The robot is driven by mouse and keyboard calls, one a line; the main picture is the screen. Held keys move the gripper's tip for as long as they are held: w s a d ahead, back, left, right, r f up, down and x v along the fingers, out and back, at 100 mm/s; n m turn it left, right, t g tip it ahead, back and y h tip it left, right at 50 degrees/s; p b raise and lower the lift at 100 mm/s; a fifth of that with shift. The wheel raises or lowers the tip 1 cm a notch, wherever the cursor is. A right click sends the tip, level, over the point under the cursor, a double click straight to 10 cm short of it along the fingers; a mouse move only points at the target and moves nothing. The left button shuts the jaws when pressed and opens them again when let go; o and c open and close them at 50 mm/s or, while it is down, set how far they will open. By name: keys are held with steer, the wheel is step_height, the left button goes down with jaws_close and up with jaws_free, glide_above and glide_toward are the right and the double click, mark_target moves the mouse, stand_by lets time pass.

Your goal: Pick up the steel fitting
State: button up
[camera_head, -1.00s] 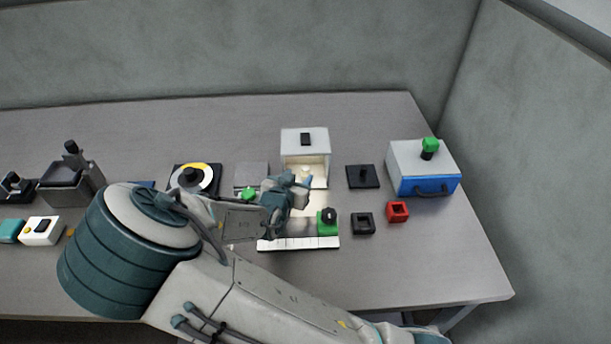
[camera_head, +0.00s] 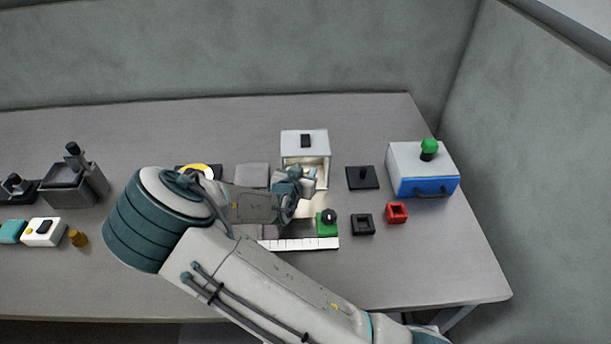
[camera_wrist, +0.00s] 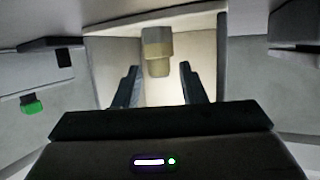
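A stubby, beige-grey stepped fitting (camera_wrist: 157,52), which I take to be the steel fitting, stands inside the lit front of a white box. My gripper (camera_wrist: 158,85) is open in the wrist view, with one dark finger on each side. The fitting shows between and just beyond the fingertips, with a gap on both sides. In the head view my gripper (camera_head: 310,180) is at the open front of the white box (camera_head: 292,147). There the gripper largely hides the box's inside, and I cannot make out the fitting.
The box walls and top stand close around my fingers. A green block with a black knob (camera_head: 327,223) and a white strip (camera_head: 300,244) lie in front. A black plate with a post (camera_head: 363,178), black ring (camera_head: 362,224), red ring (camera_head: 397,212) and blue-fronted box (camera_head: 428,186) are to the right.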

jaws_close()
steer(key=shift+r, duration=0.1)
